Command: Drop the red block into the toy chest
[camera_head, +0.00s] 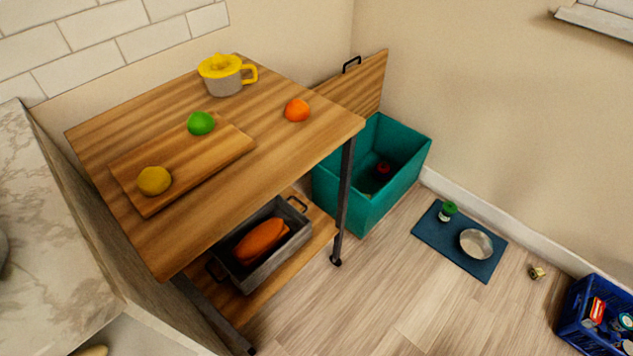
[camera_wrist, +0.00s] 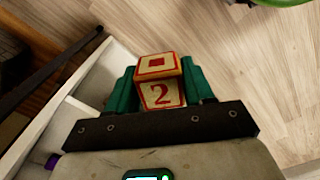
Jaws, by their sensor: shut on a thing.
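My gripper (camera_wrist: 160,88) shows in the wrist view, its teal fingers shut on a block. The red block (camera_wrist: 162,94) has cream faces with red edging, a red "2" and a red square. The teal toy chest (camera_head: 365,207) stands on the floor behind the table in the head view. Its wooden lid (camera_head: 362,82) is raised against the wall, and a small dark red thing (camera_head: 383,170) lies inside. My gripper is not visible in the head view, so its distance from the chest cannot be told.
A wooden table (camera_head: 270,150) with fruit and a pot stands left of the chest. A blue mat (camera_head: 432,238) with a bowl, a small block (camera_head: 537,272) and a blue crate (camera_head: 573,318) are on the floor. A white compartmented thing (camera_wrist: 92,88) is close left of my gripper.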

